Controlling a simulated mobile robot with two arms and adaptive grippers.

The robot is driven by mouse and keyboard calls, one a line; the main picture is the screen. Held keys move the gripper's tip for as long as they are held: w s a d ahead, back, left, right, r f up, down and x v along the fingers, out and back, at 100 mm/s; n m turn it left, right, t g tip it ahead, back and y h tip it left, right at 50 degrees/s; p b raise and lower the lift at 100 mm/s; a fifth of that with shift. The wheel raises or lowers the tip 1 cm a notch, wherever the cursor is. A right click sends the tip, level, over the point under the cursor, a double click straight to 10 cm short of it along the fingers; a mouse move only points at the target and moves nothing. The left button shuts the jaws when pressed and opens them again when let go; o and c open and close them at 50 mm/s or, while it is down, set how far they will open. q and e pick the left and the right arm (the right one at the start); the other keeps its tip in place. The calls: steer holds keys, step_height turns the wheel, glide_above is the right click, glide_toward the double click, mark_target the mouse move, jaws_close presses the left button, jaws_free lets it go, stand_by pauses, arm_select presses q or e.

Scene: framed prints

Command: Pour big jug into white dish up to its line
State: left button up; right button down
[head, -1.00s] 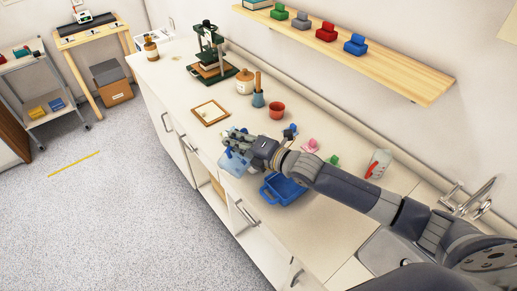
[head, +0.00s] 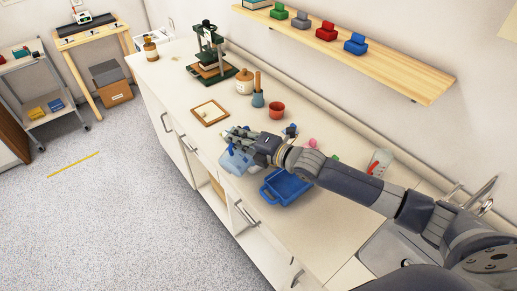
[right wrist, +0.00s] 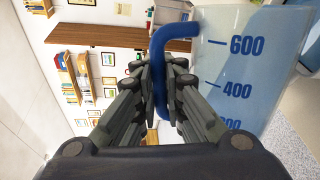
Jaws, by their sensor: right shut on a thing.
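My right gripper (head: 240,138) is shut on the blue handle (right wrist: 160,75) of the big jug. In the head view the clear, bluish jug (head: 236,160) is at the counter's front edge, just below my gripper. In the right wrist view the jug (right wrist: 240,70) fills the right side, with blue marks at 600 and 400 and a lower one partly hidden. I cannot pick out the white dish. My left gripper is out of view.
A blue tray (head: 287,187) sits right of the jug, under my arm. A wooden frame (head: 210,113), a red cup (head: 277,110) and a clear jug with a red handle (head: 379,162) stand on the counter (head: 160,78). A shelf (head: 400,75) runs above.

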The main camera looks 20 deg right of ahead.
mark_target(226, 159)
steer(key=shift+w+d+r, duration=0.1)
stand_by(0.3)
steer(key=s+a, duration=0.1)
steer(key=s+a+n+p, duration=0.1)
steer(key=shift+a, duration=0.35)
steer(key=shift+s+a+f+n+b, duration=0.25)
steer(key=shift+a+f+n+b, duration=0.1)
steer(key=shift+a+f+n, duration=0.15)
steer(key=shift+s+a+f+n+b, duration=0.25)
steer(key=shift+f+n+b, duration=0.15)
steer(key=shift+f, duration=0.2)
steer(key=shift+a+r+t+h, duration=0.1)
steer(key=shift+r+t+h, duration=0.1)
steer(key=shift+t+h, duration=0.1)
steer(key=shift+f, duration=0.1)
steer(key=shift+n, duration=0.3)
